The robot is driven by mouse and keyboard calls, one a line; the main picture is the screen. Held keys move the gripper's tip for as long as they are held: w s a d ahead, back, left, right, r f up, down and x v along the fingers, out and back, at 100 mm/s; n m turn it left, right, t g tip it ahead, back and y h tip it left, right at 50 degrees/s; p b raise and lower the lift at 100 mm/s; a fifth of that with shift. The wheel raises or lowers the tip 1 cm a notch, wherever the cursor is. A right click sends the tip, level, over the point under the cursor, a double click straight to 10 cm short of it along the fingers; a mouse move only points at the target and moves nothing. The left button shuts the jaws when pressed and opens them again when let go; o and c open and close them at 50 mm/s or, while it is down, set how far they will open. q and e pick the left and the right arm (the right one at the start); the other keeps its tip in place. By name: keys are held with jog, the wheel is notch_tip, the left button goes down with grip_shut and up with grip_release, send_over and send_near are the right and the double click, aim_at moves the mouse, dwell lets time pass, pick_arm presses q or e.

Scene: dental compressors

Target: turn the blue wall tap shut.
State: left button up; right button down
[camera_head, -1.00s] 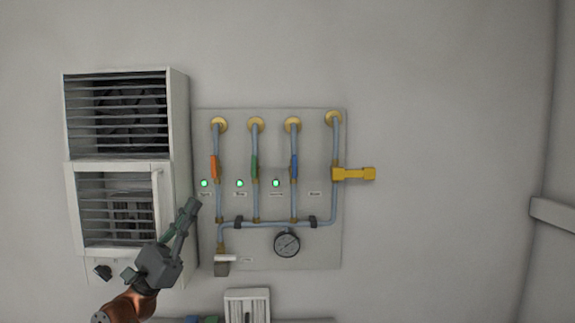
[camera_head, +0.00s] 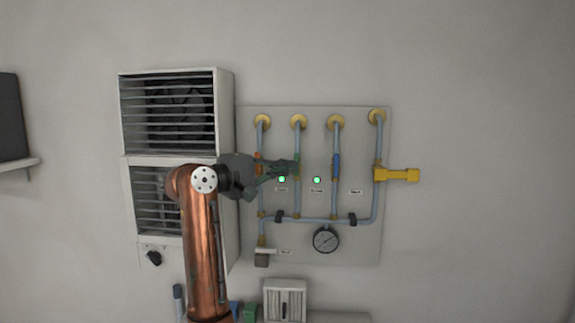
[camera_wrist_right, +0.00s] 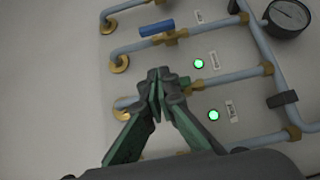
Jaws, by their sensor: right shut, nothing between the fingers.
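The blue wall tap (camera_head: 336,165) is on the third pipe of the wall panel. Its handle lies in line with the pipe; in the right wrist view the blue handle (camera_wrist_right: 157,28) also runs along its pipe. My right gripper (camera_head: 290,167) is shut and empty, in front of the green tap, left of the blue one. In the right wrist view its closed fingertips (camera_wrist_right: 160,76) hide most of the green handle (camera_wrist_right: 184,80), and the blue tap lies apart from them. Contact with the green tap cannot be told. My left gripper is not in view.
The orange tap (camera_head: 259,162) is partly behind my right gripper. A yellow handle (camera_head: 397,175) sticks out at the right of the panel (camera_head: 365,240). A gauge (camera_head: 326,239) hangs below. A louvred cabinet (camera_head: 176,72) stands out at the left. Green lamps (camera_head: 317,180) glow.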

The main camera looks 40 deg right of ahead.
aim_at(336, 166)
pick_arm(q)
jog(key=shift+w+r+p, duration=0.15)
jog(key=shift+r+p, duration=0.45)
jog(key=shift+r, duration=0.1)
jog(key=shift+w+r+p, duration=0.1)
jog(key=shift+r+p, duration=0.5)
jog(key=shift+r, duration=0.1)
pick_arm(e)
jog(key=s+d, duration=0.2)
jog(key=d, duration=0.8)
jog(key=shift+s, duration=0.25)
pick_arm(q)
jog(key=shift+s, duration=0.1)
